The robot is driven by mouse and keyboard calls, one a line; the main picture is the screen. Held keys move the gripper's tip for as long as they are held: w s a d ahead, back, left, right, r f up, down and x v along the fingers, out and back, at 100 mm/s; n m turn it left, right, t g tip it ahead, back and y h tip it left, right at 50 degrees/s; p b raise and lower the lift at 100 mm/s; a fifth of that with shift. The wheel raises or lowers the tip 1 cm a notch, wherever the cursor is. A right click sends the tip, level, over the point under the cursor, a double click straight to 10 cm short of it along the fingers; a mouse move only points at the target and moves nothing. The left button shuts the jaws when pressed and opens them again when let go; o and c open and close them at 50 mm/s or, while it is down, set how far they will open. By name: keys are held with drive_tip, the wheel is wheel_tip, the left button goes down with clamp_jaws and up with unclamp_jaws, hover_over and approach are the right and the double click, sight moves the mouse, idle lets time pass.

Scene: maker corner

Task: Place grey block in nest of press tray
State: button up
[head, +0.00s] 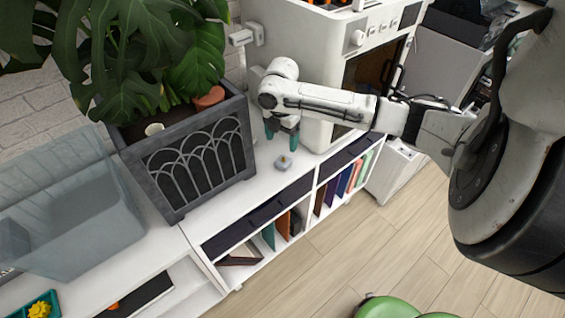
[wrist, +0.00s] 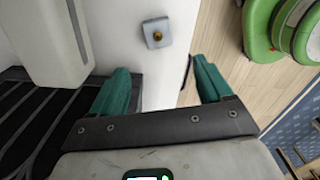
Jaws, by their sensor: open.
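A small grey block (head: 283,163) with a brass-coloured knob on top sits on the white shelf top (head: 215,208), right of the planter. It also shows in the wrist view (wrist: 155,36), top centre, beyond and between my fingertips. My gripper (head: 281,135) has green fingers, points down and is open and empty. It is above the shelf, just behind the block in the head view and apart from it. I cannot make out the press tray or its nest in either view.
A dark grey planter (head: 168,207) with a large plant stands close left of my gripper. A white machine (head: 305,55) stands behind my arm. A translucent bin (head: 75,215) and a teal tray (head: 53,298) are at left. A green seat (wrist: 262,28) is on the floor.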

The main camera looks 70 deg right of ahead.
sight(282, 162)
wheel_tip(282, 162, down, 10)
drive_tip(key=shift+d+f+p, duration=0.15)
drive_tip(key=shift+f+p, duration=0.1)
drive_tip(key=shift+p, duration=0.5)
drive_tip(key=c, duration=1.3)
drive_tip(key=shift+o, duration=0.2)
drive_tip(key=shift+r, duration=0.1)
